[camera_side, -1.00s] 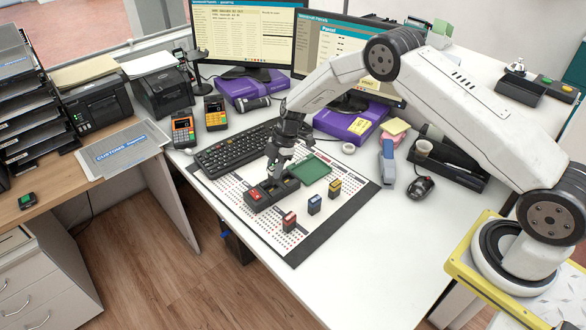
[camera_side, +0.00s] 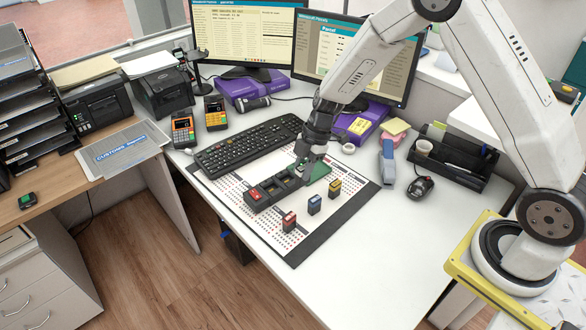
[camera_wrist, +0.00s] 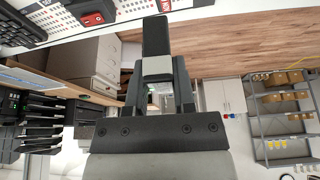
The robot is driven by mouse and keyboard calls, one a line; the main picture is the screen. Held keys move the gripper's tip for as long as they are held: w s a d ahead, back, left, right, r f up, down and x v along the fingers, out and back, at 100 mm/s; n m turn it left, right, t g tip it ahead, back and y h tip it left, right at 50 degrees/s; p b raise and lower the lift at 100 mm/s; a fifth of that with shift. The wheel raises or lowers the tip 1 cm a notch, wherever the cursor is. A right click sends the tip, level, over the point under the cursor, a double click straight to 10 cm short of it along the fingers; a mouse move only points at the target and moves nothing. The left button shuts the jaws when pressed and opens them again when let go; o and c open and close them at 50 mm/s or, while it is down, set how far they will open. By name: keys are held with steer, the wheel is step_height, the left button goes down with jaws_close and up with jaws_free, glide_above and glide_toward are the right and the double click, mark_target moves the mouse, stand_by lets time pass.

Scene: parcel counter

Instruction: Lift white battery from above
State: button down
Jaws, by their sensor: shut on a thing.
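My gripper (camera_side: 304,176) is at the far right end of a long black holder (camera_side: 268,195) with a red switch (camera_side: 255,191). In the wrist view my gripper (camera_wrist: 157,72) is shut on a black block with a pale grey-white end, the white battery (camera_wrist: 157,66). In the side view the battery is hard to make out at the fingers. I cannot tell there whether it touches the holder. A red-topped battery (camera_side: 289,222), a blue-topped one (camera_side: 314,205) and a yellow-topped one (camera_side: 334,188) stand upright on the white patterned mat.
A keyboard (camera_side: 245,147) is behind the holder to the left. A stapler (camera_side: 387,165), a mouse (camera_side: 420,187) and a pen tray (camera_side: 455,166) are to the right. The front right of the desk is clear.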

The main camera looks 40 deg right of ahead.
steer(key=shift+s+r, duration=0.25)
steer(key=shift+s, duration=0.4)
steer(key=shift+d, duration=0.1)
